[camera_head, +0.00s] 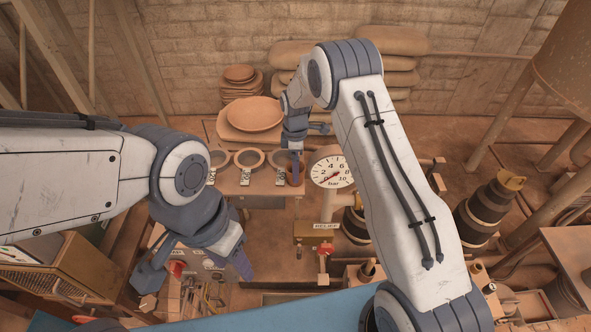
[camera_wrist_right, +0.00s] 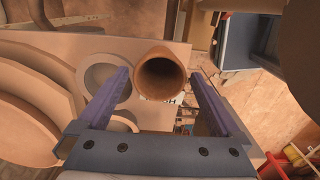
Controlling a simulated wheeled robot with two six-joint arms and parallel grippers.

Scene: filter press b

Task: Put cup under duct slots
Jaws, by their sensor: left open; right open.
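The brown clay-coloured cup (camera_head: 299,176) stands at the right end of a low brown bench (camera_head: 232,187), partly hidden by my right gripper (camera_head: 297,160). In the right wrist view the cup (camera_wrist_right: 160,80) shows its round open mouth just ahead of and between the spread fingers of my right gripper (camera_wrist_right: 161,88). Neither finger visibly touches it. My left gripper (camera_head: 197,270) is open and empty at the lower left, above the tools and well away from the cup. I cannot pick out duct slots with certainty.
Round rings (camera_head: 249,158) with labels line the bench left of the cup; one ring (camera_wrist_right: 103,80) is close to the left finger. Stacked plates (camera_head: 253,115) stand behind. A pressure gauge (camera_head: 331,172) stands right of the cup. Loose tools (camera_head: 190,300) lie at lower left.

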